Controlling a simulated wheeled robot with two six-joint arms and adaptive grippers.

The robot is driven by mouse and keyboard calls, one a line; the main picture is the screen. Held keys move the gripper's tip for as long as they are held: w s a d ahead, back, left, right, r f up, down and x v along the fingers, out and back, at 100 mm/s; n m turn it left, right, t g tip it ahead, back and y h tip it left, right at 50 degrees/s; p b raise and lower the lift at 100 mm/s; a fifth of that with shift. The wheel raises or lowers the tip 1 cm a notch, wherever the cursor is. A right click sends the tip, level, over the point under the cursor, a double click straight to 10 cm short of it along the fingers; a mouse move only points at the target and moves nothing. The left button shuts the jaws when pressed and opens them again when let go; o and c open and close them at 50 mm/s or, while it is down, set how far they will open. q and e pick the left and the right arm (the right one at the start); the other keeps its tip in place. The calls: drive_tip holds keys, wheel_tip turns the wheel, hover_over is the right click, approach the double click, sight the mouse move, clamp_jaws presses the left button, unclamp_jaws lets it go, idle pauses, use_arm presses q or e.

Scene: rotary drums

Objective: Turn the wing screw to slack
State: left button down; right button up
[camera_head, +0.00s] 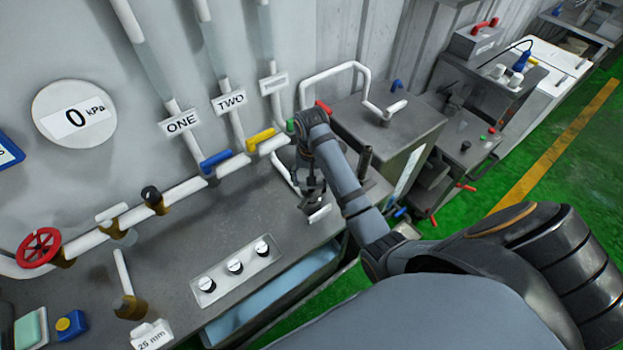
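My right arm comes in from the right, and its gripper (313,196) points down over the right end of the grey bench. The fingers are small and dark against the bench, so I cannot tell whether they are open or shut. A small pale piece (319,215) shows just below the fingertips; I cannot tell whether they touch it. I cannot pick out a wing screw with certainty. A dark upright post (365,160) stands just right of the gripper, partly beside my arm. My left gripper is not in view.
White pipes carry a red handwheel (39,247), a black knob (151,194), a blue lever (215,160) and a yellow lever (261,139). A panel with three knobs (235,267) lies on the bench (190,245). A grey metal box (390,125) stands behind my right arm.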

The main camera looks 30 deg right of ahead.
drive_tip(key=n, duration=0.5)
drive_tip(key=shift+r+n, duration=0.1)
drive_tip(key=shift+n, duration=0.2)
drive_tip(key=n, duration=1.1)
drive_tip(key=shift+r+n, duration=0.1)
drive_tip(key=shift+n, duration=0.2)
drive_tip(key=n, duration=0.5)
drive_tip(key=shift+w, duration=0.1)
drive_tip(key=shift+r, duration=0.1)
drive_tip(key=o, duration=0.8)
drive_tip(key=shift+c, duration=0.2)
drive_tip(key=o, duration=0.4)
drive_tip(key=shift+f, duration=0.2)
